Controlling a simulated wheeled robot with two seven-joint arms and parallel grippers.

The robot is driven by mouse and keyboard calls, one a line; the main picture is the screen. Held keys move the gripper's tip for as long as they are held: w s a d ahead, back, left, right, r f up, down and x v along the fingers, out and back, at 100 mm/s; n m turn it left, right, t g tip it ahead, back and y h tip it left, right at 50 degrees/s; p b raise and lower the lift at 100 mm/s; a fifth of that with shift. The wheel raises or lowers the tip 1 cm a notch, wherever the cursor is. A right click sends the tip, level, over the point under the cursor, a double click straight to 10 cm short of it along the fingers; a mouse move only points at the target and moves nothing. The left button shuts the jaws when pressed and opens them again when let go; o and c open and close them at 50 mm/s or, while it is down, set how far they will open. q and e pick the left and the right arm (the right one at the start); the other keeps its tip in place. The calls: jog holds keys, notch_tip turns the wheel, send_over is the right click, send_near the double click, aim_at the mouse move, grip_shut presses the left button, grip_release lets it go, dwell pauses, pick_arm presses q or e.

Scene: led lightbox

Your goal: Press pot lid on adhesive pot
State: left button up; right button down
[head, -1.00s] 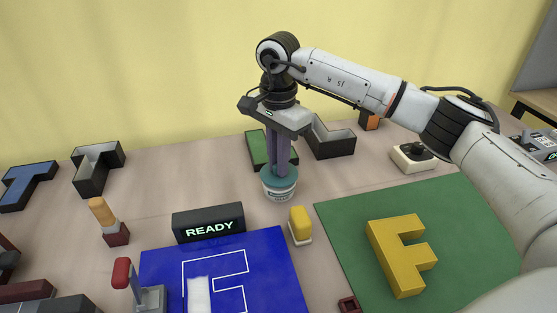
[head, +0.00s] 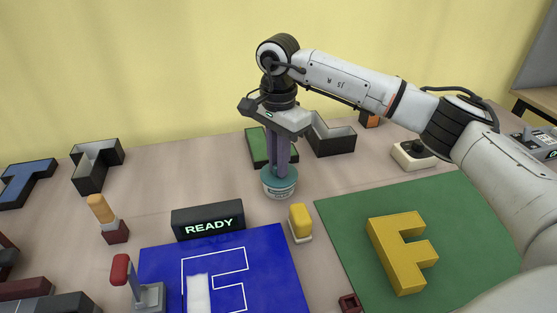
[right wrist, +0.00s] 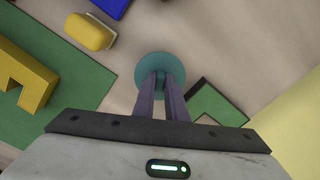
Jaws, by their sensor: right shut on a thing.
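The adhesive pot (head: 280,190) is a small white tub with a printed label, standing upright on the table behind the blue mat. The teal pot lid (head: 268,178) sits on top of the pot; whether it is fully seated I cannot tell. My right gripper (head: 279,170) points straight down over the pot, its purple fingers shut on the lid's middle. In the right wrist view the round lid (right wrist: 160,72) shows under the fingertips and hides the pot. My left gripper is not in view.
A black READY sign (head: 208,219) and a yellow block-shaped tool (head: 300,223) stand in front of the pot. Green and grey letter shells (head: 333,138) stand close behind it. A yellow letter F (head: 400,250) lies on the green mat (head: 470,225) at right.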

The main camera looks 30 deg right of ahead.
jog(key=shift+f, duration=0.25)
jog(key=c, duration=1.7)
grip_release()
jog(key=shift+r, duration=0.2)
jog(key=shift+r+p, duration=1.9)
jog(key=shift+r, duration=0.7)
jog(key=shift+r+p, duration=0.65)
jog(key=shift+r, duration=0.65)
